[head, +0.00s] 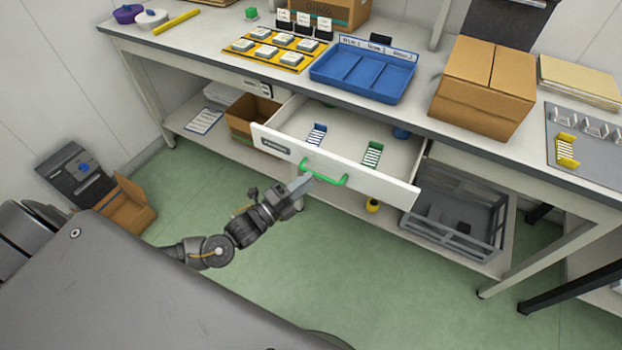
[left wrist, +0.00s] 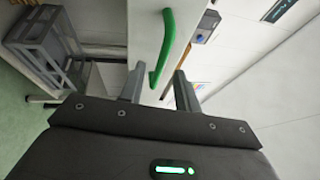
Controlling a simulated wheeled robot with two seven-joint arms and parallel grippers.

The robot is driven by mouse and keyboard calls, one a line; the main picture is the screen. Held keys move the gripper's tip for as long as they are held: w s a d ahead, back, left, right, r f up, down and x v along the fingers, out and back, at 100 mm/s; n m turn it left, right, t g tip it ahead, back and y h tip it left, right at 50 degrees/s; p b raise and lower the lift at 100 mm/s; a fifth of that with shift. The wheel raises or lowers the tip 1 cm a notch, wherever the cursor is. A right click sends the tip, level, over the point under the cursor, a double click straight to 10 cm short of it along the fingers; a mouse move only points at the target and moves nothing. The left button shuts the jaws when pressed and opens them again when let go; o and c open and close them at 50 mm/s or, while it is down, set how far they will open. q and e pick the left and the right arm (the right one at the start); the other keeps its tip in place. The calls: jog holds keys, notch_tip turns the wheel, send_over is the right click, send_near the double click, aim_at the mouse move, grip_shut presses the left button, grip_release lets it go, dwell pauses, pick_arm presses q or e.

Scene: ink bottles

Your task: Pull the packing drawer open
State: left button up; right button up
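The white packing drawer (head: 402,193) stands pulled out from under the bench, its inside in view from above. A green bar handle (head: 335,181) is on its front, and a dark label (head: 276,144) is left of the handle. My left gripper (head: 304,183) is at the left part of the handle. In the left wrist view my left gripper (left wrist: 160,73) has its two fingers spread, with the green handle (left wrist: 165,45) showing in and beyond the gap, not clamped. The drawer front (left wrist: 143,35) fills the space behind it. My right gripper is not in view.
In the drawer lie a blue striped holder (head: 316,134) and a green striped holder (head: 372,153). A blue tray (head: 362,73) and a cardboard box (head: 484,85) stand on the bench above. A grey crate (head: 455,214) is on the lower shelf. The green floor before the drawer is clear.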

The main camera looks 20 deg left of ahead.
pick_arm(q)
jog(key=v, duration=0.8)
jog(key=shift+b, duration=0.45)
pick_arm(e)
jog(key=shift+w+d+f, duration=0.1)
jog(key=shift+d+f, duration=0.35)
pick_arm(q)
jog(key=shift+s, duration=0.1)
